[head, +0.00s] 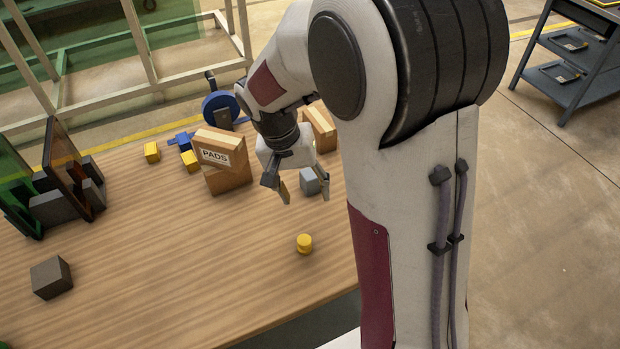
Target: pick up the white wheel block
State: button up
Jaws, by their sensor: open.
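My gripper (305,194) is open and points down over the wooden table, with its two fingers apart. A small light grey block (310,178) shows between the fingers, close to the right one. I cannot tell whether it lies between them or behind them, or whether it touches a finger. No clearly white wheel block shows; this grey block may be it, but no wheel can be made out. My arm hides the right part of the table.
Cardboard boxes (226,178), one marked PADS, stand left of my gripper; another box (319,122) is behind it. A yellow round piece (304,243) lies in front. A blue wheel (222,108) stands behind the boxes. A dark block (51,277) sits far left. The table's front middle is mostly clear.

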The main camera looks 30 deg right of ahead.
aim_at(309, 176)
jog(key=w+d+f+m, duration=0.1)
jog(key=w+m, duration=0.2)
jog(key=w+d+f+m+h, duration=0.1)
jog(key=w+f+m, duration=0.1)
jog(key=w+m, duration=0.1)
jog(key=w+d+f+m, duration=0.1)
jog(key=w+m, duration=0.2)
jog(key=w, duration=0.1)
jog(key=shift+w+d+f+h, duration=0.2)
jog(key=shift+d+f+h, duration=0.1)
jog(key=shift+f+h, duration=0.1)
jog(key=shift+w+d+r+m+t, duration=0.1)
jog(key=shift+w+r+m+t, duration=0.05)
jog(key=shift+m, duration=0.65)
jog(key=shift+w+d+r+m+t, duration=0.1)
jog(key=shift+w+m+t, duration=0.05)
jog(key=shift+m, duration=0.65)
jog(key=shift+f, duration=0.1)
jog(key=shift+x, duration=1.2)
jog(key=shift+d, duration=0.1)
